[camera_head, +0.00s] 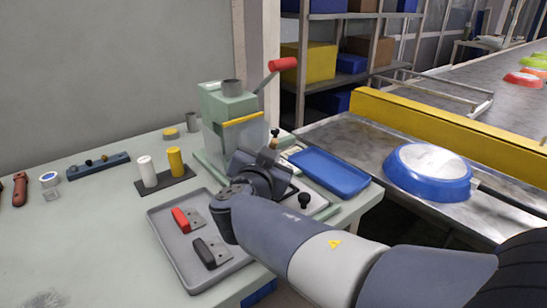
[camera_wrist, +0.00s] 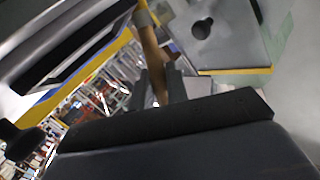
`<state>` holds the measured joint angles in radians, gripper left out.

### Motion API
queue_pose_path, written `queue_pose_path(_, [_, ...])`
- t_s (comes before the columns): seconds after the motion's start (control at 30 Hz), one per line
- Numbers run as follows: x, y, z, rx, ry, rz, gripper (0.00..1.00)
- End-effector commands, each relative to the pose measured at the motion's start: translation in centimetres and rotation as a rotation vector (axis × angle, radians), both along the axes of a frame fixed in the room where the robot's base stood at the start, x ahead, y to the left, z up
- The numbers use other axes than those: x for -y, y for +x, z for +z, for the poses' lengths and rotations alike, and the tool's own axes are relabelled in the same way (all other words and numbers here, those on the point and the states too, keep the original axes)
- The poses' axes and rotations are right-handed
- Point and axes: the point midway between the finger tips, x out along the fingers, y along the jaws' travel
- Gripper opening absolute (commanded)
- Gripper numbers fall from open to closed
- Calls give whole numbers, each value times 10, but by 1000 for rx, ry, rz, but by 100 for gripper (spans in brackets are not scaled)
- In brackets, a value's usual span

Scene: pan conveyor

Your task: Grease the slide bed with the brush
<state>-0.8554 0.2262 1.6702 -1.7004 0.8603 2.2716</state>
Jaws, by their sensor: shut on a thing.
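My gripper (camera_head: 271,148) is at the front of the green bench machine (camera_head: 228,103), low over its base. In the wrist view my gripper (camera_wrist: 158,84) has its two dark fingers shut on the wooden handle of the brush (camera_wrist: 152,62). The handle runs up toward a grey collar at the top edge; the bristles are not clear.
A blue tray (camera_head: 330,172) lies right of the machine. A grey tray (camera_head: 165,232) with a red and a black handle is in front. White and yellow cylinders (camera_head: 175,161) stand left. A blue pan (camera_head: 428,172) sits on the conveyor side. The machine's red-handled lever (camera_head: 282,64) sticks up.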

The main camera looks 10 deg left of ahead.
Motion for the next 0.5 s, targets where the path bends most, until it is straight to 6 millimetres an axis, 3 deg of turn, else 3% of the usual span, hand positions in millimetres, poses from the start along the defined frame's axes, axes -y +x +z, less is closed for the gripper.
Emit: queue_pose_path(0.5, [-12, -14, -1, -1, 1, 2, 0])
